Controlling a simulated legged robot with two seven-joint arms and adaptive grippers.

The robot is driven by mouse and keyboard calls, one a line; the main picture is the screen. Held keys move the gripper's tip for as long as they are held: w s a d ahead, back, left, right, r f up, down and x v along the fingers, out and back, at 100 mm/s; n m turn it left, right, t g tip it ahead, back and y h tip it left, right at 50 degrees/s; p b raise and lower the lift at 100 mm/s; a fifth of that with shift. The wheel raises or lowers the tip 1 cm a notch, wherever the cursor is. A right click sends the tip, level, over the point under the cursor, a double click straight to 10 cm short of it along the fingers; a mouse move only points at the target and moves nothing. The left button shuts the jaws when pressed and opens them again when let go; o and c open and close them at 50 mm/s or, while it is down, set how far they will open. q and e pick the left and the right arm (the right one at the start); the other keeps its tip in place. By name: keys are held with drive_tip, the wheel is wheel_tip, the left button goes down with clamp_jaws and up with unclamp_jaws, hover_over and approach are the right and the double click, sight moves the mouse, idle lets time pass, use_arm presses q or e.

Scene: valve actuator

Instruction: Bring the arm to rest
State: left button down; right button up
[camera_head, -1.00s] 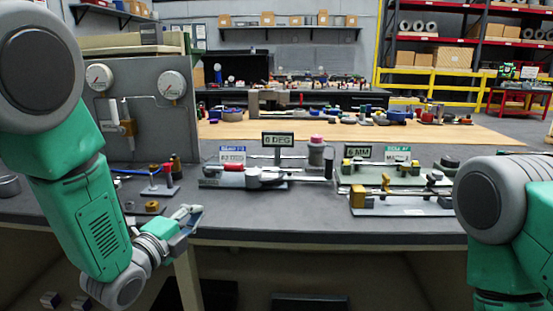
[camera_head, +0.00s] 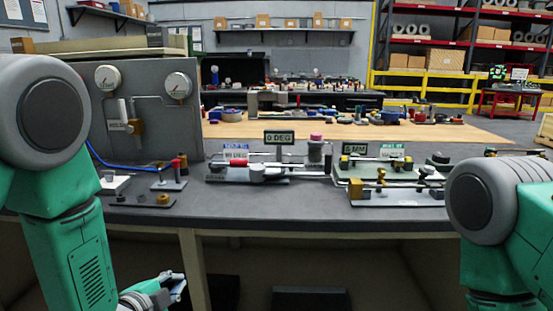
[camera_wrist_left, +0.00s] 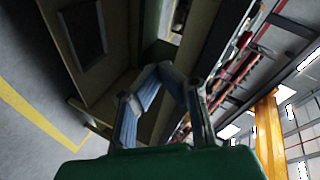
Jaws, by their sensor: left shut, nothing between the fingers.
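My left gripper (camera_head: 174,284) hangs low in front of the workbench (camera_head: 300,212), below its front edge and left of centre. It is shut and empty. In the left wrist view its fingers (camera_wrist_left: 163,74) meet in front of the bench's underside, touching no object. The valve actuator (camera_head: 250,172) stands on the bench under a display reading 0 DEG, well above and right of the gripper. My right arm (camera_head: 495,215) shows at the right edge; its gripper is out of view.
A grey gauge panel (camera_head: 150,100) stands at the back left of the bench. A small stand (camera_head: 170,183) and a brass ring (camera_head: 163,199) are near the left front. A second fixture (camera_head: 385,175) with a MM display is at right. The space under the bench looks largely open.

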use_arm(q)
drive_tip(key=s+a+f+n+g+y, duration=0.35)
drive_tip(key=s+f+n+g, duration=0.4)
drive_tip(key=s+f, duration=0.85)
drive_tip(key=s+a+f+n+g, duration=0.1)
drive_tip(key=s+n, duration=0.3)
drive_tip(key=s, duration=0.5)
drive_tip(key=s+a+f+n+g, duration=0.1)
drive_tip(key=s+f+n+g, duration=0.1)
drive_tip(key=s, duration=0.7)
drive_tip(key=shift+a+n+g, duration=0.3)
drive_tip(key=shift+n+g, duration=0.55)
drive_tip(key=shift+g, duration=0.2)
